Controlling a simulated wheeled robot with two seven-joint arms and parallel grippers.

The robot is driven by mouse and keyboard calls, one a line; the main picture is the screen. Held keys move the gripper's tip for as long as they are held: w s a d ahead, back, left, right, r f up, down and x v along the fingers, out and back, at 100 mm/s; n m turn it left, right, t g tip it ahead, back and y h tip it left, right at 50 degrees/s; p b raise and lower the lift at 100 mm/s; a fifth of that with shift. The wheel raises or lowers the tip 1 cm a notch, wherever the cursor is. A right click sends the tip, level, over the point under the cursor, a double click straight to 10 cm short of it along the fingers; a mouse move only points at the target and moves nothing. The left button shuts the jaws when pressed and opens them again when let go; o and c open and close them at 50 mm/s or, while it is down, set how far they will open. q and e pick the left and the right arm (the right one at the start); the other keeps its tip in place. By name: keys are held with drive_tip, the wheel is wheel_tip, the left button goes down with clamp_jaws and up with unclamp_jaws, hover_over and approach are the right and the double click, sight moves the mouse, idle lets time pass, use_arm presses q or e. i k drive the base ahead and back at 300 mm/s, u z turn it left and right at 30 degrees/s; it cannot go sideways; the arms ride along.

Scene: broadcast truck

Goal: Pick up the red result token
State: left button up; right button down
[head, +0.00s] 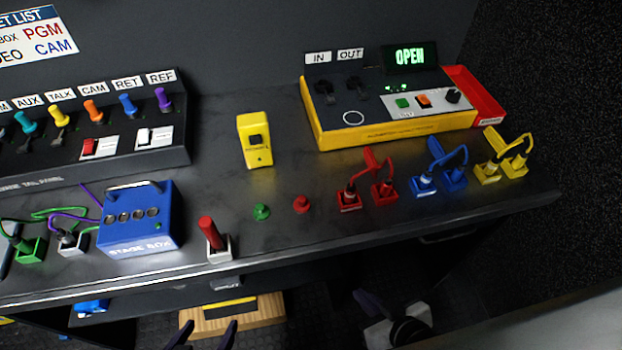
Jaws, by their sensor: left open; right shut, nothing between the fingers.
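The red result token (302,204) is a small red knobbed piece. It stands on the dark desk (330,170) near its front edge, apart from its neighbours. A similar green token (261,212) stands just left of it. My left gripper (205,334) is at the bottom of the head view, open and empty, in front of and below the desk edge. My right gripper (366,300) is shut and empty, also below the desk edge, to the right of the token. Neither gripper touches the token.
Left of the tokens are a red plug in a white holder (219,248) and a blue stage box (140,225). Behind stands a yellow tester (255,138). Red (383,189), blue (453,175) and yellow (488,172) cable connectors stand to the right, before the yellow-sided console (395,132).

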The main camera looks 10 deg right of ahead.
sight(301, 205)
drive_tip(key=z, duration=1.2)
drive_tip(key=k, duration=0.8)
drive_tip(key=u, duration=1.65)
